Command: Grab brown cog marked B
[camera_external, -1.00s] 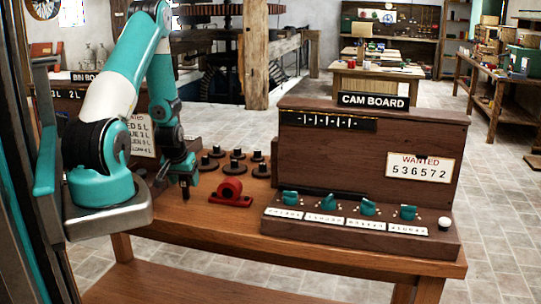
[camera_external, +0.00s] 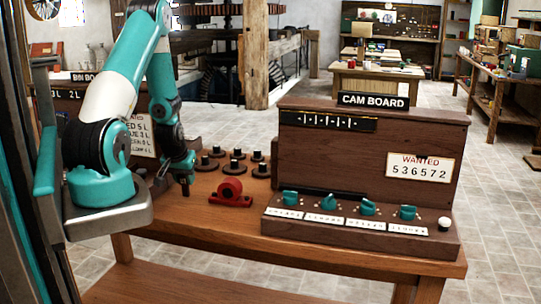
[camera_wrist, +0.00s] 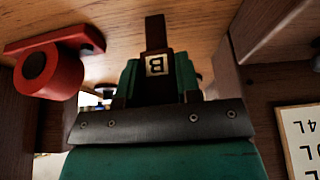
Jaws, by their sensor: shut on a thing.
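The brown cog marked B (camera_wrist: 155,35) shows in the wrist view as a dark brown piece, with a pale label reading B upside down. My gripper (camera_wrist: 158,80) is shut on it, and the jaws hide much of its body. In the external view my gripper (camera_external: 185,185) points down over the left part of the wooden table, left of the red roller stand. The held cog is too small and dark to make out clearly there.
Several dark cogs with knobs (camera_external: 236,167) stand on the table behind the red roller stand (camera_external: 231,194), which also shows in the wrist view (camera_wrist: 50,70). The cam board (camera_external: 370,150) with teal knobs fills the right side. Bare tabletop (camera_external: 200,220) lies in front.

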